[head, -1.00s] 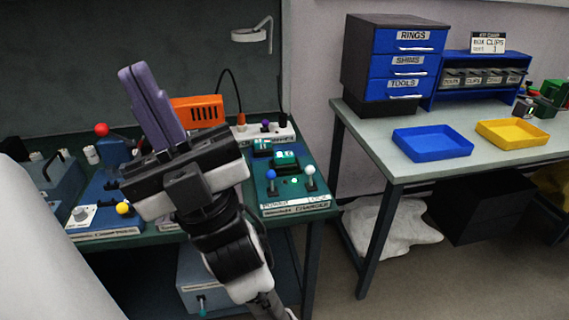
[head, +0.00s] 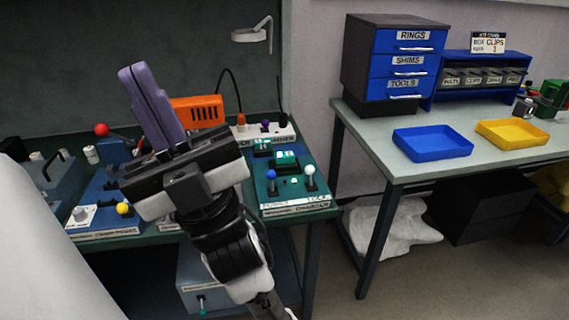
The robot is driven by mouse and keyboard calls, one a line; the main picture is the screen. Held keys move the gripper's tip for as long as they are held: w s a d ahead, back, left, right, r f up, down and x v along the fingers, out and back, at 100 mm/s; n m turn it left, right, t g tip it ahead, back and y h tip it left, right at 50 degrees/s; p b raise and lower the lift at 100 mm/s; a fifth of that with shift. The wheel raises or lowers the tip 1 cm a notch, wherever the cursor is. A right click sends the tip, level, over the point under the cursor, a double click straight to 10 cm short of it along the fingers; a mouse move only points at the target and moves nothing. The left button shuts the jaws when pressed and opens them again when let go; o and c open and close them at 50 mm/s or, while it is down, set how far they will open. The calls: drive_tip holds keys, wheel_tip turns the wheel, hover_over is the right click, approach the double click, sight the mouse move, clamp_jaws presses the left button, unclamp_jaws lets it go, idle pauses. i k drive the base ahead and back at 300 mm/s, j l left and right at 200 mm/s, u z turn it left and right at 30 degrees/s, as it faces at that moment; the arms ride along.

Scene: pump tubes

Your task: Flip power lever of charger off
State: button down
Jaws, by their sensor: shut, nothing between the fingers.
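The charger (head: 292,188) is a green panel at the right end of the left bench. Two short levers stand upright at its front, one with a blue knob (head: 271,175) on the left and one with a white knob (head: 310,170) on the right. Small lettering on the front label is too blurred to say surely which is the power lever. My gripper (head: 132,72) has purple fingers, shut with nothing between them. It points up and back, left of the charger and well apart from both levers. My arm hides part of the bench left of the charger.
A red-knobbed lever (head: 102,130) and a yellow knob (head: 123,208) belong to the blue unit at left. An orange box (head: 197,110) and a power strip (head: 263,130) stand behind. The right table holds a blue tray (head: 432,143), a yellow tray (head: 511,134) and drawers.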

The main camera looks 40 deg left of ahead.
sight(270, 174)
drive_tip(key=j+u, duration=0.1)
drive_tip(key=u, duration=0.25)
drive_tip(key=i+j+u, duration=0.1)
drive_tip(key=u, duration=0.25)
drive_tip(key=j+u, duration=0.1)
drive_tip(key=u, duration=0.25)
drive_tip(key=i, duration=0.05)
